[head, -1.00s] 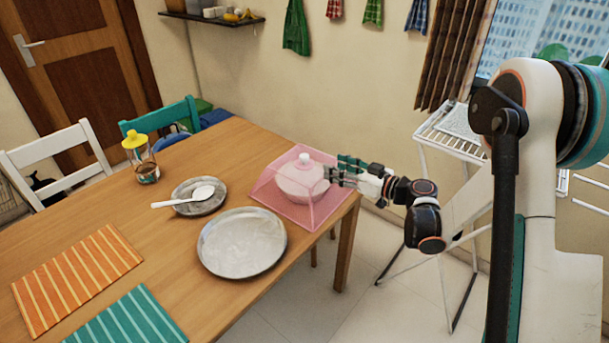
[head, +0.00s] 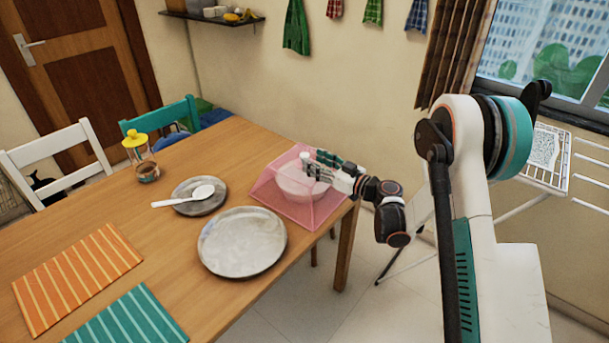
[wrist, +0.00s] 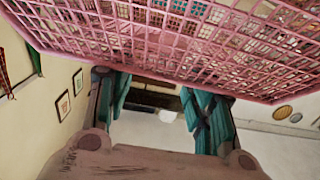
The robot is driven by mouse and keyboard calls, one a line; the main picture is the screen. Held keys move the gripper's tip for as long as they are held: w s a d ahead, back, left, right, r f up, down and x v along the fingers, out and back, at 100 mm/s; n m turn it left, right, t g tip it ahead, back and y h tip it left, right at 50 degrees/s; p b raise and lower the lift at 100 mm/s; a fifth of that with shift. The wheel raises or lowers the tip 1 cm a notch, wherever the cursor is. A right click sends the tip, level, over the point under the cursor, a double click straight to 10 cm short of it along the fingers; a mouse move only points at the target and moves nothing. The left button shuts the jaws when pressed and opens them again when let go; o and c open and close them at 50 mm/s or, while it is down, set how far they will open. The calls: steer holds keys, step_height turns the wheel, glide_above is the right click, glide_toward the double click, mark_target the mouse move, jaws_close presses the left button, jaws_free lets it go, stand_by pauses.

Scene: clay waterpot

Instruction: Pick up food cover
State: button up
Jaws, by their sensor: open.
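The pink mesh food cover (head: 268,190) stands at the table's far right corner, its knob at the top. A pale round pot shows through its mesh. My gripper (head: 313,165) is at the cover's top from the right, its fingers close by the knob; whether they touch it I cannot tell. In the wrist view the pink mesh of the cover (wrist: 180,45) fills the upper part. There my gripper (wrist: 164,108) is open, its teal fingers apart on both sides. A small white thing shows between them; I cannot tell what it is.
On the wooden table (head: 130,215) are a large grey plate (head: 242,242), a smaller plate (head: 190,208) with a white spoon (head: 185,199), a yellow-lidded jar (head: 142,160) and striped placemats (head: 75,278). A drying rack (head: 540,165) stands at right.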

mark_target(304, 154)
steer(key=x, duration=0.5)
steer(key=shift+a, duration=0.1)
steer(key=shift+r, duration=0.1)
steer(key=shift+c, duration=0.3)
jaws_close()
